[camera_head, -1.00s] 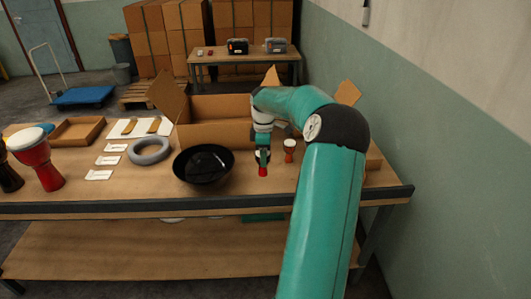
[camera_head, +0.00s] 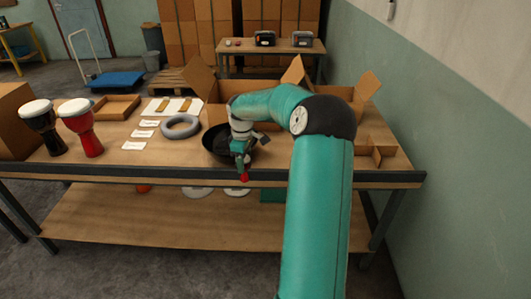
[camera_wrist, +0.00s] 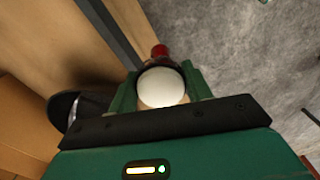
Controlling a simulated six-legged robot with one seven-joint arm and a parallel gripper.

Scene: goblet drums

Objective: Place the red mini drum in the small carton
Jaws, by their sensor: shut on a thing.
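My gripper (camera_head: 242,160) is shut on the red mini drum (camera_head: 244,178), whose red end hangs below the fingers in front of the table's front edge. In the wrist view the drum's white head (camera_wrist: 161,87) faces the camera between the two green fingers (camera_wrist: 160,92), with its red foot beyond. Cartons with raised flaps (camera_head: 202,78) stand at the back of the table, partly hidden by my arm. A low open carton piece (camera_head: 376,148) is at the right end. I cannot tell which is the small carton.
A black bowl (camera_head: 214,148) is just behind my gripper and also shows in the wrist view (camera_wrist: 62,106). A grey ring (camera_head: 180,122), white cards and a shallow tray (camera_head: 115,105) lie left. Larger black (camera_head: 45,125) and red (camera_head: 84,130) drums stand at the left.

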